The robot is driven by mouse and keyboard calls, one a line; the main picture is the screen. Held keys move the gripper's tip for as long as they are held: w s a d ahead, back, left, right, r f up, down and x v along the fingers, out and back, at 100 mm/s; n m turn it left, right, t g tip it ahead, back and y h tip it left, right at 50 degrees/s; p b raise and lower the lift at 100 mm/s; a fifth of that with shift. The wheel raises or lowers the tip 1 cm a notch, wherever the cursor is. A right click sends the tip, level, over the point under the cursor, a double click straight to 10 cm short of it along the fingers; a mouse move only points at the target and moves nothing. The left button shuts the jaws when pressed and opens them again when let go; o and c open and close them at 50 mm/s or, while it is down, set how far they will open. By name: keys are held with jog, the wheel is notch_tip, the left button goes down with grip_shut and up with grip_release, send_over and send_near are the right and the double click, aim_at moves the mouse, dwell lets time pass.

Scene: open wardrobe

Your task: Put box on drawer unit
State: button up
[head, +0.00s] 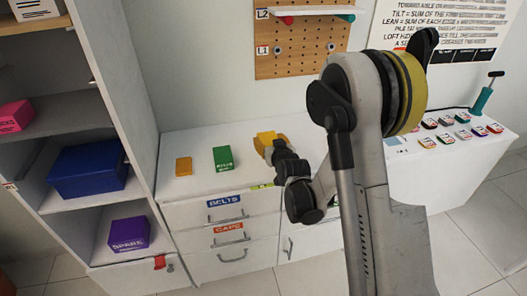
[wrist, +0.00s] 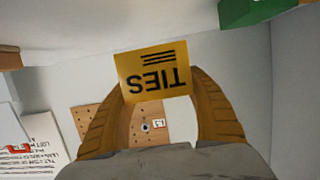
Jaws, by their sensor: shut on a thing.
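My gripper (wrist: 156,110) is shut on a yellow box (wrist: 153,72) labelled TIES, one finger on each side of it; the wrist view shows the label upside down. In the head view, my gripper (head: 272,147) holds the yellow box (head: 266,137) over the right part of the white drawer unit's top (head: 202,181). I cannot tell whether the box touches the top. The drawer unit's fronts carry the labels BELTS and CAPS; a yellow label is partly hidden by my arm.
A green box (head: 222,158) and an orange box (head: 183,166) stand on the drawer unit, left of my gripper. Open shelves at the left hold a pink box (head: 15,116), a blue box (head: 88,169) and a purple box (head: 128,234). A pegboard (head: 300,50) hangs behind.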

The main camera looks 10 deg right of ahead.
jog(key=w+f, duration=0.1)
jog(key=w+a+f+b, duration=0.1)
jog(key=w, duration=0.1)
jog(key=w+a+f, duration=0.1)
jog(key=w, duration=0.1)
jog(key=shift+w+a+f+b, duration=0.1)
jog(key=shift+w+f+b, duration=0.1)
jog(key=shift+f+b, duration=0.15)
notch_tip(320, 180, down, 4)
jog(key=shift+f+b, duration=0.1)
jog(key=shift+b, duration=1.1)
jog(key=o, duration=1.2)
